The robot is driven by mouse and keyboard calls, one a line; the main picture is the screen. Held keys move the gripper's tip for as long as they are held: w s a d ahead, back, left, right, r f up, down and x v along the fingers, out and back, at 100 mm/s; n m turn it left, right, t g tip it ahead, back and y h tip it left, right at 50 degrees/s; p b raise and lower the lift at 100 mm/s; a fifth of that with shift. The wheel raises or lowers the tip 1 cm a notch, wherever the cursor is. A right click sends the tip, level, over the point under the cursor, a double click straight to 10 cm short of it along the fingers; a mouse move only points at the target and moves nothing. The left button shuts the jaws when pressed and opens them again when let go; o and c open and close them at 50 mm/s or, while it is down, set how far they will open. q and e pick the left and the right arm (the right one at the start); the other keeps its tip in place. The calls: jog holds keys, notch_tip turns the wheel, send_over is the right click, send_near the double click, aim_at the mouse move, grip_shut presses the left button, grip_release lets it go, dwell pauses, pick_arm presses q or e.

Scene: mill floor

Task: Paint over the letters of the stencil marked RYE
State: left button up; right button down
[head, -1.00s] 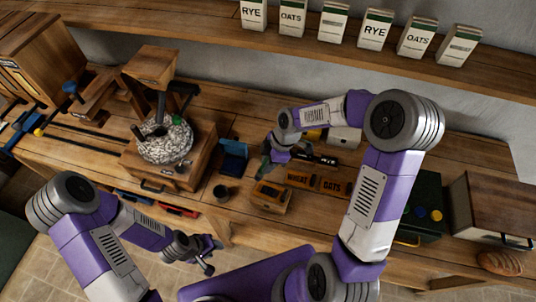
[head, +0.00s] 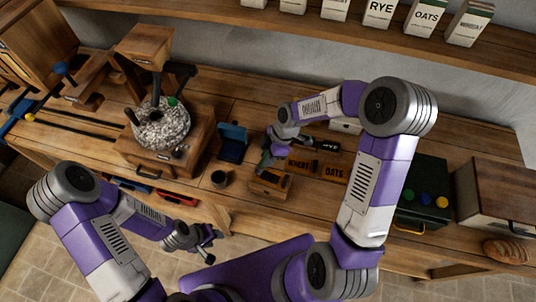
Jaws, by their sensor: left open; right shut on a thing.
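A dark plate (head: 327,146) with pale lettering that seems to read RYE lies on the bench, just right of my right arm's wrist. Wooden stencil plates marked WHEAT (head: 303,165) and OATS (head: 334,172) lie in front of it. My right gripper (head: 264,166) points down just behind a small wooden block (head: 270,184). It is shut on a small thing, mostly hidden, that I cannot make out. I cannot tell whether it touches the block. My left gripper (head: 207,246) is open and empty, in front of the bench and low.
A dark cup (head: 220,178) and a blue open box (head: 233,143) stand left of the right gripper. A grain mill (head: 162,128) stands further left. A dark green case (head: 424,195) and bread (head: 506,250) are at right. Bags line the shelf (head: 300,22).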

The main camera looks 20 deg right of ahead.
jog(key=shift+f+b, duration=0.7)
jog(key=shift+f, duration=0.05)
dwell(0.6)
jog(key=shift+s+d+r, duration=0.15)
jog(key=shift+s+d, duration=0.45)
jog(key=shift+d, duration=0.1)
jog(key=shift+s+a, duration=0.35)
jog(key=shift+w+a+b, duration=0.35)
jog(key=shift+w+a, duration=0.2)
jog(key=shift+a, duration=0.1)
jog(key=shift+w+d, duration=0.15)
jog(key=shift+w, duration=0.05)
jog(key=shift+s+d, duration=0.6)
jog(key=shift+d, duration=0.15)
